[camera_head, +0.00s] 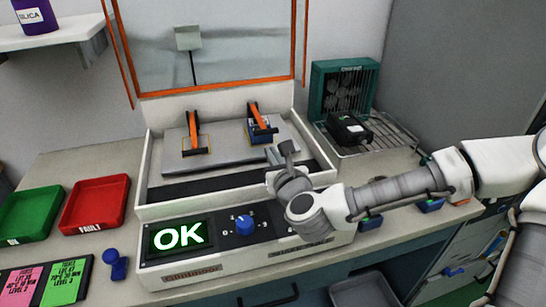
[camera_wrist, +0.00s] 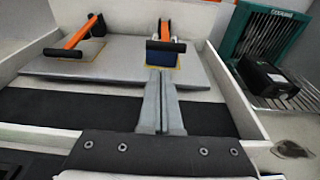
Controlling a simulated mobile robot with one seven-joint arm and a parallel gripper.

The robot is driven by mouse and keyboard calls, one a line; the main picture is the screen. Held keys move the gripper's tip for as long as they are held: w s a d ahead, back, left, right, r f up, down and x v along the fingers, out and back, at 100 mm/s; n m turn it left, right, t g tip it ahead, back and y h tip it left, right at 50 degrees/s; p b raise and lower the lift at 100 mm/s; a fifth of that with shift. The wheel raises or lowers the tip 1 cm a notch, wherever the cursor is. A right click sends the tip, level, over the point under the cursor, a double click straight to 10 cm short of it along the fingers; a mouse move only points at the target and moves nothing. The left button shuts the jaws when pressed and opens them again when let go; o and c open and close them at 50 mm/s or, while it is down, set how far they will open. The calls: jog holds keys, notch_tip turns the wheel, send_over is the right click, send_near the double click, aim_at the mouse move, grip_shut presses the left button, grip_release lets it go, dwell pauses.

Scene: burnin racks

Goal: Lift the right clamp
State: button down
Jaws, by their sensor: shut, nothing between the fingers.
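The right clamp (camera_head: 256,116), with an orange arm and black parts, is on the grey plate of the white machine. Its arm slants down toward the front, and a dark blue block (camera_head: 263,135) is at its front end. The wrist view shows the right clamp (camera_wrist: 165,29) just beyond my fingertips. The left clamp (camera_head: 194,132) is a similar orange arm over a yellow-edged square; it also shows in the wrist view (camera_wrist: 80,34). My gripper (camera_head: 282,150) is shut and empty, in front of the right clamp. I cannot tell whether the fingertips touch the blue block.
The machine's front panel shows "OK" (camera_head: 179,235) beside a blue knob (camera_head: 244,224). A red tray (camera_head: 95,203) and a green tray (camera_head: 30,214) are at left. A teal fan unit (camera_head: 343,88) and a black box (camera_head: 348,129) on a wire rack are at right. An orange-framed clear panel (camera_head: 215,50) rises behind.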

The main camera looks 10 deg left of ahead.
jog(key=b+x, duration=0.1)
jog(key=x, duration=0.6)
jog(key=shift+r, duration=0.1)
